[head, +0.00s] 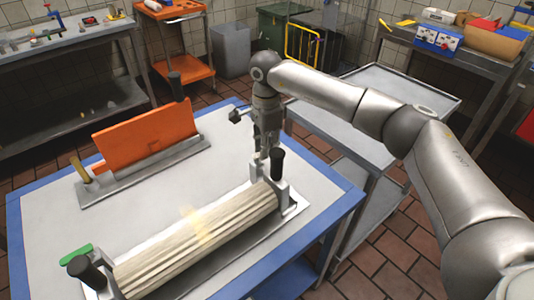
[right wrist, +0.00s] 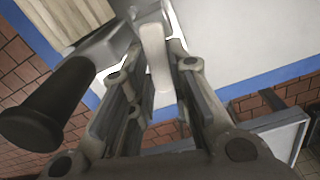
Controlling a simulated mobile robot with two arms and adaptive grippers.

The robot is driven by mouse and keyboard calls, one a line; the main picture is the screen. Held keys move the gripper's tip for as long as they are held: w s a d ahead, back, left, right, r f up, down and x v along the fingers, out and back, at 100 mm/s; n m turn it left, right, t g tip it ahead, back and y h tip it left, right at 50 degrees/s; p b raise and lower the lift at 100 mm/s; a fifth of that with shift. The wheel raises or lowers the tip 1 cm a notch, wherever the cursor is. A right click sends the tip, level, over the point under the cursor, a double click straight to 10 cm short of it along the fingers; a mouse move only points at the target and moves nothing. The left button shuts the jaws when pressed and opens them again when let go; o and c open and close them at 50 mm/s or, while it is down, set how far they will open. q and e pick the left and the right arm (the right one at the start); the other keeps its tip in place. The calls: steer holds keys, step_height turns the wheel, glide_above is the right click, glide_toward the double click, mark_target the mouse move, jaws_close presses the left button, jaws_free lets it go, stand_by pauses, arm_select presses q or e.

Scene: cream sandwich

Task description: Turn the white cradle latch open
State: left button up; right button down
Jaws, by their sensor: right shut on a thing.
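My right gripper (head: 264,152) reaches down to the far right end of the cradle (head: 289,198) that holds a pale ribbed roll (head: 200,240). In the right wrist view my right gripper (right wrist: 160,85) has its two fingers on either side of the white latch (right wrist: 156,58), shut on it. The latch is a smooth white bar beside the grey cradle bracket (right wrist: 108,48) with its black handle (right wrist: 45,108). In the head view the gripper hides most of the latch. My left gripper is not in view.
A green latch (head: 76,254) and black knob (head: 89,271) sit at the cradle's near left end. An orange panel (head: 146,136) stands in a second holder with a yellow latch (head: 80,169). Bare table (head: 60,225) lies between them. A grey cart (head: 385,88) stands right.

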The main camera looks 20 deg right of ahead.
steer(key=shift+w+a+n+b, duration=0.1)
steer(key=shift+w+n+b, duration=0.15)
steer(key=shift+n, duration=0.35)
steer(key=shift+w+n+b, duration=0.1)
steer(key=shift+n+b, duration=0.1)
steer(key=shift+n, duration=0.4)
steer(key=shift+r, duration=0.1)
steer(key=c, duration=1.4)
jaws_free()
steer(key=shift+o, duration=0.2)
step_height(320, 180, up, 12)
